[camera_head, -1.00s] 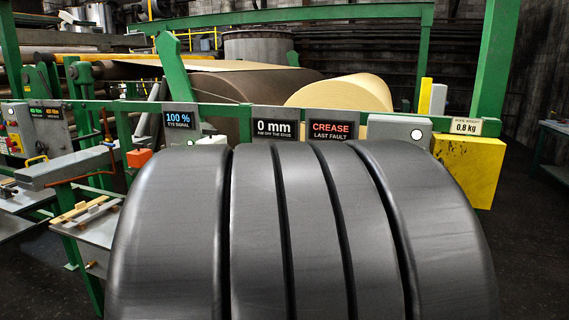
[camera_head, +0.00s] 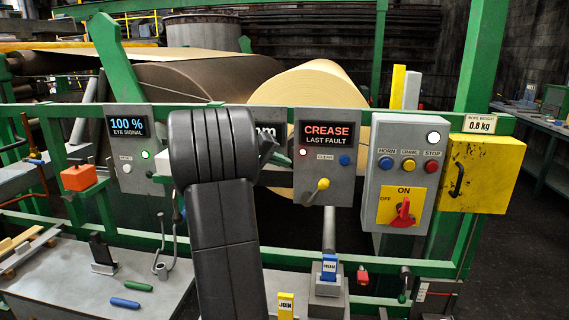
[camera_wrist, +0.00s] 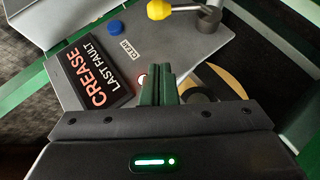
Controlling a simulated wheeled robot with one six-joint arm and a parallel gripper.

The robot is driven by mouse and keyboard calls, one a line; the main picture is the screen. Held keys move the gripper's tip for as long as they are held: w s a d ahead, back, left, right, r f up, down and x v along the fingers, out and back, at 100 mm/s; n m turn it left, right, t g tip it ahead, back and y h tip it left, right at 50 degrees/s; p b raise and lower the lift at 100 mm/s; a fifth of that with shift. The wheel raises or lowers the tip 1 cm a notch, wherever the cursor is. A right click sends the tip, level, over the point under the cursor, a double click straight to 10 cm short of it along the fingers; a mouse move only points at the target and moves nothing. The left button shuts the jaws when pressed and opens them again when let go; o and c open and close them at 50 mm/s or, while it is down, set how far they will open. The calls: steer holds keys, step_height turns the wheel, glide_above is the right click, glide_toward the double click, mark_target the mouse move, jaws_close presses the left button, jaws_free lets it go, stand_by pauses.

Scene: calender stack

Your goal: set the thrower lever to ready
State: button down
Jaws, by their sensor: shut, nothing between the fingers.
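A short lever with a yellow knob (camera_head: 323,184) sits low on the grey panel (camera_head: 340,158) under the CREASE display. Its knob points up and right from a dark pivot. No thrower or ready label is legible. In the wrist view the yellow knob (camera_wrist: 159,9) is at the top edge, joined by a grey stem to the dark pivot (camera_wrist: 208,18). My gripper's green fingers (camera_wrist: 156,84) are shut and empty in front of the panel, apart from the lever. In the head view my gripper (camera_head: 270,148) is mostly hidden behind my arm, left of that panel.
A blue button (camera_head: 345,160) sits above the lever. To the right, a grey box has buttons and a red ON/OFF switch (camera_head: 403,214), beside a yellow box (camera_head: 481,174). A green rail (camera_head: 140,236) runs below. My arm covers most of the mm display.

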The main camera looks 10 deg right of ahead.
mark_target(322, 180)
steer(key=p+x, duration=0.1)
steer(key=x, duration=0.6)
steer(key=shift+w+d+f, duration=0.1)
steer(key=shift+d, duration=0.15)
steer(key=shift+s+d+f+p, duration=0.15)
steer(key=shift+s+d+f, duration=0.15)
steer(key=shift+d, duration=0.2)
steer(key=shift+s+d+f+p, duration=0.15)
steer(key=shift+s+d+f, duration=0.05)
steer(key=shift+d+f, duration=0.25)
steer(key=shift+s+d+f, duration=0.3)
steer(key=shift+d+f, duration=0.1)
steer(key=shift+d, duration=0.05)
steer(key=shift+s+d+f+y+b, duration=0.2)
steer(key=shift+d+f+y+b, duration=0.4)
steer(key=shift+b, duration=0.65)
steer(key=shift+s+d+b, duration=0.15)
steer(key=shift+d+b, duration=0.4)
steer(key=shift+b, duration=0.25)
steer(key=shift+d+r, duration=0.15)
steer(key=shift+d, duration=0.05)
